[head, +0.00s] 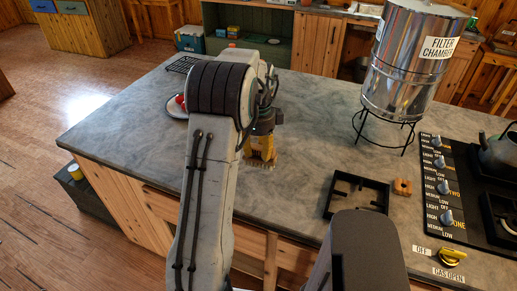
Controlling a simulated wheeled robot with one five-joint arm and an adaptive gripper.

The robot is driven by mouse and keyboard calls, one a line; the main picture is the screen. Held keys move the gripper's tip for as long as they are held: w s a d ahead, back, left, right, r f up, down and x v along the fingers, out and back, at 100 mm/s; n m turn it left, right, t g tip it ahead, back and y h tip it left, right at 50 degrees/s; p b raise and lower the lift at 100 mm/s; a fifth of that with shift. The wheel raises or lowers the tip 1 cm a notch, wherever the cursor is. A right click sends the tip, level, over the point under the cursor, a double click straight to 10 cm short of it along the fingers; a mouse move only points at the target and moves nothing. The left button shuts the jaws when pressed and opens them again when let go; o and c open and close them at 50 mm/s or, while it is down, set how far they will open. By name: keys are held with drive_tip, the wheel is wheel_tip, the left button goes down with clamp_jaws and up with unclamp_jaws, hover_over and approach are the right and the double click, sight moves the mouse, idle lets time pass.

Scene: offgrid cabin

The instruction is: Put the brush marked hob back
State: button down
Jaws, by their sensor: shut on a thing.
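My gripper (264,122) is shut on a yellow brush (261,150) over the grey counter (310,140). The brush is upright with its pale bristles down, at or just above the counter top; I cannot tell whether they touch. Its upper part is hidden by the gripper, and I cannot read any marking on it. My arm hides part of the counter to the left of the brush.
The hob panel (436,190) and kettle (500,150) are far right. A plate with red items (180,100) is left.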

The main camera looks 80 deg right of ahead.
drive_tip(key=shift+f+b, duration=4.1)
drive_tip(key=shift+f, duration=1.65)
drive_tip(key=shift+f, duration=0.4)
drive_tip(key=c, duration=0.8)
unclamp_jaws()
